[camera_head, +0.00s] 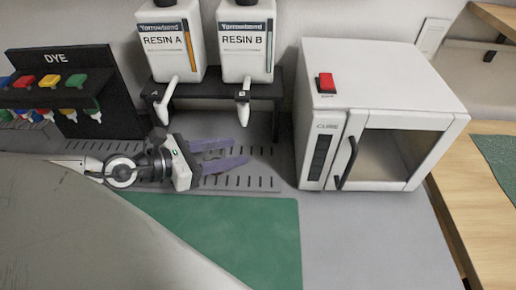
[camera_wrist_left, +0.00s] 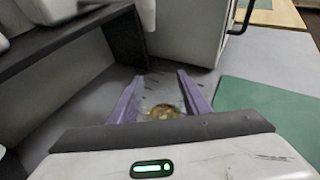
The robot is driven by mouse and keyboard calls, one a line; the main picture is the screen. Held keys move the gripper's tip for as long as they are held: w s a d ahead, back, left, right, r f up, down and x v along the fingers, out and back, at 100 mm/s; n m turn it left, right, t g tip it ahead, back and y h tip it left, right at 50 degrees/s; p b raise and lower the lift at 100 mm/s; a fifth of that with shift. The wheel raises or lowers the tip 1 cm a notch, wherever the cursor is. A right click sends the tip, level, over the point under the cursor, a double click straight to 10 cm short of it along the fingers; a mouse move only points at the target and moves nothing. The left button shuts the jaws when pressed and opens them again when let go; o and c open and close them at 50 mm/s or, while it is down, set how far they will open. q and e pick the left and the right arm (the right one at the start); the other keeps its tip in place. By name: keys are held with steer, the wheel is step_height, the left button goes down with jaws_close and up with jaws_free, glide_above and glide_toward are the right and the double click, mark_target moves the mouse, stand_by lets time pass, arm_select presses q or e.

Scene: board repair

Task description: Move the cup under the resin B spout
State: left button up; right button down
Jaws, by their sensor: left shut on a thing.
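The resin B bottle (camera_head: 246,50) stands on a dark stand, and its white spout (camera_head: 243,108) points down. My left gripper (camera_head: 238,153) has purple fingers pointing right, with their tips just below the resin B spout in the head view. In the left wrist view the fingers (camera_wrist_left: 163,98) are shut on a clear cup (camera_wrist_left: 160,88) with amber contents at its bottom. The cup is hard to make out in the head view, so I cannot tell whether it is exactly under the spout. My right gripper is not in view.
The resin A bottle (camera_head: 172,45) and its spout (camera_head: 166,100) are to the left. A white cure oven (camera_head: 385,80) with a closed door stands right of the gripper. A dye rack (camera_head: 60,90) is at left. A green mat (camera_head: 260,235) lies clear in front.

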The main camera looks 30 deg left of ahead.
arm_select(q)
steer(key=shift+w+d, duration=0.25)
steer(key=shift+w, duration=0.35)
steer(key=shift+w+d, duration=0.2)
steer(key=shift+w, duration=0.4)
steer(key=shift+w+d+r, duration=0.1)
steer(key=shift+w, duration=0.4)
steer(key=shift+w+d+p, duration=0.3)
steer(key=shift+w+d, duration=0.2)
steer(key=shift+w, duration=0.3)
steer(key=shift+w+d+r+p, duration=0.1)
steer(key=shift+w+d+p, duration=0.15)
steer(key=shift+w+p, duration=0.45)
steer(key=shift+w+d+p, duration=0.3)
steer(key=shift+w+d, duration=0.1)
steer(key=shift+w, duration=0.25)
step_height(320, 180, down, 4)
steer(key=shift+r+b, duration=0.1)
steer(key=shift+b, duration=0.7)
steer(key=shift+f, duration=0.35)
steer(key=o, duration=1)
steer(key=shift+o, duration=0.2)
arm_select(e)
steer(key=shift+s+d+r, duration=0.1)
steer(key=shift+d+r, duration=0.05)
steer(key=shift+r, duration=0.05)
